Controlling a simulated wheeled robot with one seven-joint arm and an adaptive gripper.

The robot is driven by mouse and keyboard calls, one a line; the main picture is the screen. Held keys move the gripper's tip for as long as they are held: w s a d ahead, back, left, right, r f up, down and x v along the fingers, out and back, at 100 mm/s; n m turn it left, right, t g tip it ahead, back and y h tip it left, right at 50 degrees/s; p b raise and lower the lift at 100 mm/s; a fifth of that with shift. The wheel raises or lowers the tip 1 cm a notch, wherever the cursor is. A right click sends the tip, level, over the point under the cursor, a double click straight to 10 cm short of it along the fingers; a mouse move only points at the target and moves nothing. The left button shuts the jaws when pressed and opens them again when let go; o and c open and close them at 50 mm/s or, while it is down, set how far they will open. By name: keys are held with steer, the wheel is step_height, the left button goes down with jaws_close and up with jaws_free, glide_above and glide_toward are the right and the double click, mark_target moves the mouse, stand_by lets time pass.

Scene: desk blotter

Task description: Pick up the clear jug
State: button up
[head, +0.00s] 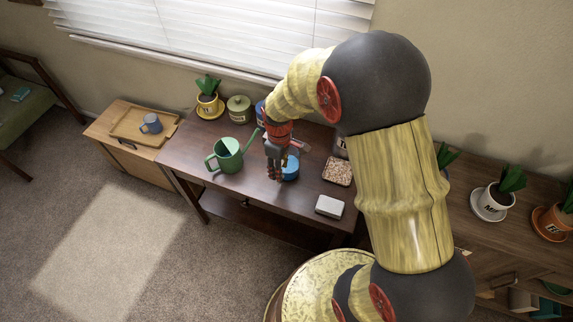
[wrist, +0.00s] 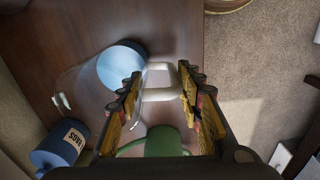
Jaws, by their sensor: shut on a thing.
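The clear jug (wrist: 158,95) shows in the wrist view as a faint see-through body at left with a pale handle reaching between my fingers. My gripper (wrist: 160,92) is shut on this handle, one finger on each side. A round blue thing (wrist: 120,66) overlaps the jug's outline; I cannot tell whether it is part of it, inside it or behind it. In the head view my gripper (head: 275,174) points down over the dark desk, beside the blue thing (head: 291,168). The jug's body is hard to make out there, and I cannot tell whether its base touches the desk.
A green watering can (head: 226,155) stands just left of my gripper on the desk (head: 195,153). A blue labelled canister (wrist: 62,145), a green lidded pot (head: 239,108) and a potted plant (head: 208,100) are behind. A speckled tray (head: 338,171) and white box (head: 329,207) are right.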

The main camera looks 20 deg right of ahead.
jaws_close()
steer(key=shift+w+r, duration=0.1)
steer(key=shift+r, duration=0.15)
stand_by(0.3)
